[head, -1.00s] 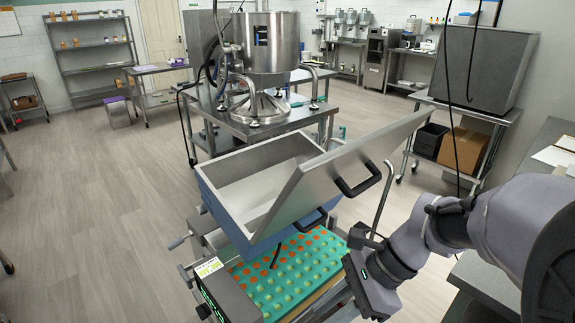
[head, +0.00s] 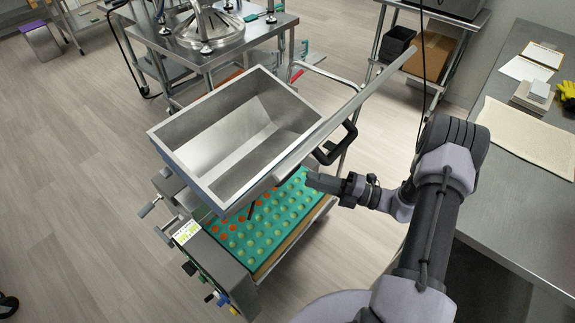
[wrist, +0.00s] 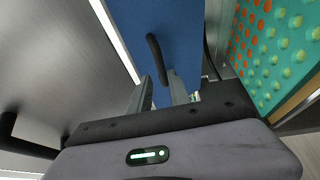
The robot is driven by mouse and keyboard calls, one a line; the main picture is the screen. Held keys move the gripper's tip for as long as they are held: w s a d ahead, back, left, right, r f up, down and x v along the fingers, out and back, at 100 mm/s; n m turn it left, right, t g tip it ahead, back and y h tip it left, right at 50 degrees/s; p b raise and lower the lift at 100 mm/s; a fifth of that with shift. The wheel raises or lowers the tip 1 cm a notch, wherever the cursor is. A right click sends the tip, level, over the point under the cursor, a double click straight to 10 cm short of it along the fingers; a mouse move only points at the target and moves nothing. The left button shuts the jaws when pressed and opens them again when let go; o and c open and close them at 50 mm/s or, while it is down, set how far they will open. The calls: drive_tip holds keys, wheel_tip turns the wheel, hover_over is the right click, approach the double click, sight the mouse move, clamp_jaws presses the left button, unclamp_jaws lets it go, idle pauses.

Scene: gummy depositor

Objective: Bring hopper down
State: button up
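The hopper (head: 178,160) is an open steel bin with a blue outside. It sits raised and tilted over the depositor, with its lid (head: 365,92) swung open on the right. The lid carries a black handle (head: 340,146). My gripper (head: 312,181) is at the hopper's lower right side, below the lid. In the wrist view, a black bar handle (wrist: 154,56) stands on the hopper's blue face (wrist: 185,35). My gripper's fingers (wrist: 160,92) are apart, one on each side of the handle's near end. I see no clear contact.
A teal mold tray (head: 262,238) with orange and yellow-green gummies lies under the hopper. The depositor's control box (head: 222,262) is at its front left. A steel table (head: 515,215) stands at right and a kettle table (head: 225,50) behind.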

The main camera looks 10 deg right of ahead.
drive_tip(key=x, duration=0.7)
drive_tip(key=shift+w+a+f+b, duration=0.1)
drive_tip(key=shift+a+b, duration=0.25)
drive_tip(key=shift+b, duration=0.05)
drive_tip(key=shift+c, duration=0.4)
clamp_jaws()
idle(0.4)
